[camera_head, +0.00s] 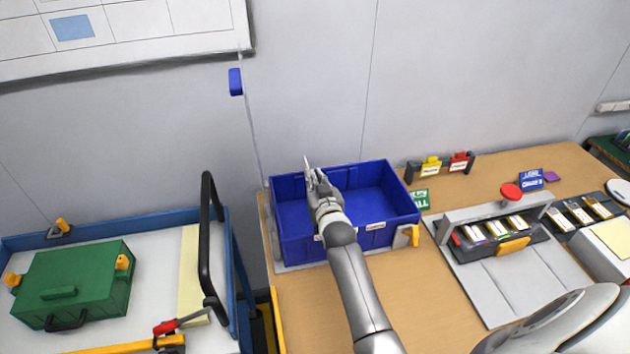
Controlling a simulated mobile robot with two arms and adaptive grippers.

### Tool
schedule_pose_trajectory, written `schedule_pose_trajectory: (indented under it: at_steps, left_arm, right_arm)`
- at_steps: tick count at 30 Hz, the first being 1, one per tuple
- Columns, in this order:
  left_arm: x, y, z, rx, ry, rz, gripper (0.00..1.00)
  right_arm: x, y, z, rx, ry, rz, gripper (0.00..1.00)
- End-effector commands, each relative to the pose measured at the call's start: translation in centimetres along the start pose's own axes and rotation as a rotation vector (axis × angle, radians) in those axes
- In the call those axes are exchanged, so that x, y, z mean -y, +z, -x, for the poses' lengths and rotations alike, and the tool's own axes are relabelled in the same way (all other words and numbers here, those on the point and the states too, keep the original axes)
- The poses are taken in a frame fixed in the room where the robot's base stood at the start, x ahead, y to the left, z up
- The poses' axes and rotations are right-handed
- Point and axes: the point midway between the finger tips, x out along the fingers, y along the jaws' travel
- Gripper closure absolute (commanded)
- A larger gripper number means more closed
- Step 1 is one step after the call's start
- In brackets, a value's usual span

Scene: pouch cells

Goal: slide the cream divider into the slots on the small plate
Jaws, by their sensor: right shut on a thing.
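My right gripper (314,182) is over the left part of the blue bin (375,236), near its back wall, and is seen from behind. It is shut on a thin pale piece (307,162) that stands up just beyond the fingers. This looks like the cream divider, but most of it is hidden by the gripper. The blue bin is open and stands on a grey plate (287,268), of which only the front edge shows. I cannot make out slots there. My left gripper is out of view.
A grey fixture (475,282) with a red knob (511,192) stands right of the bin. A cart on the left holds a green case (75,285) and a black handle (208,245). Bare wood (418,318) lies in front.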

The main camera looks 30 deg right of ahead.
Motion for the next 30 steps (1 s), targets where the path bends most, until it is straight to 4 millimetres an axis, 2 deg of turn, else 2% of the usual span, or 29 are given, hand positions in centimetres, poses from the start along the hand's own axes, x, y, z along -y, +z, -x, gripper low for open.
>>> schedule_pose_trajectory:
  at_steps: [30]
  left_arm:
    - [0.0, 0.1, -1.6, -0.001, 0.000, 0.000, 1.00]
  right_arm:
    - [0.0, 2.0, -0.3, -0.001, 0.000, 0.000, 1.00]
